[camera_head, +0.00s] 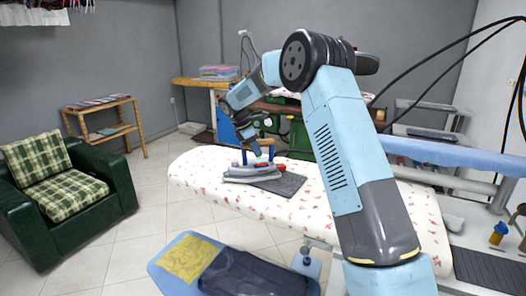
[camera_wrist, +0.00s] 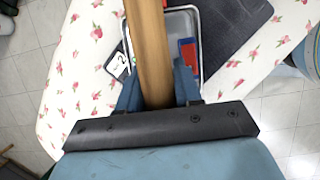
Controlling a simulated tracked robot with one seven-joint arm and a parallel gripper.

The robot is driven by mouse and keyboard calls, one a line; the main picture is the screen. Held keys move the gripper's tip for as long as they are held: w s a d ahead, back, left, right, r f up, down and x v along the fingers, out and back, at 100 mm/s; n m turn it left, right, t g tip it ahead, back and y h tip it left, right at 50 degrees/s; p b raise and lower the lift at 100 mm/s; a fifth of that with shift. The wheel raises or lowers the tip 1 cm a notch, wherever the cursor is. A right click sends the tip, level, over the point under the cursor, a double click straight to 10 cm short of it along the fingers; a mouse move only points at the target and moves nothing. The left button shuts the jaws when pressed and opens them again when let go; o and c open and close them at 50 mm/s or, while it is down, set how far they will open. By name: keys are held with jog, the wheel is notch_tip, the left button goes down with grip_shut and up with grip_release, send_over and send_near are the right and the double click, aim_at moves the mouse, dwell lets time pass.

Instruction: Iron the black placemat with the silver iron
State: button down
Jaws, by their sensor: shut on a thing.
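The silver iron (camera_head: 250,174) is at the left end of the black placemat (camera_head: 286,184) on the flowered ironing board. I cannot tell whether its sole touches the mat. In the wrist view, the blue fingers (camera_wrist: 158,88) stand on both sides of the wooden handle (camera_wrist: 150,45), with the iron's silver body (camera_wrist: 178,17) beyond. The placemat (camera_wrist: 238,30) shows flat at the upper right there. The iron hides part of the mat.
The ironing board (camera_head: 205,165) has bare cloth left of the iron. A blue tray (camera_head: 170,258) with a yellow cloth and dark garment stands in front. A green armchair (camera_head: 70,200) is at left. A blue padded board (camera_head: 430,153) lies at right.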

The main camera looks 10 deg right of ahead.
jog(key=shift+w+a, duration=1.15)
jog(key=shift+a, duration=0.2)
jog(key=shift+w, duration=0.1)
jog(key=shift+w+d, duration=1.45)
jog(key=shift+w, duration=0.15)
jog(key=shift+d, duration=0.1)
jog(key=shift+s+d+r, duration=0.1)
jog(key=shift+s+d, duration=1)
jog(key=shift+d, duration=0.15)
jog(key=shift+d, duration=0.1)
jog(key=shift+s+d, duration=1.1)
jog(key=shift+d, duration=0.15)
jog(key=shift+d, duration=0.1)
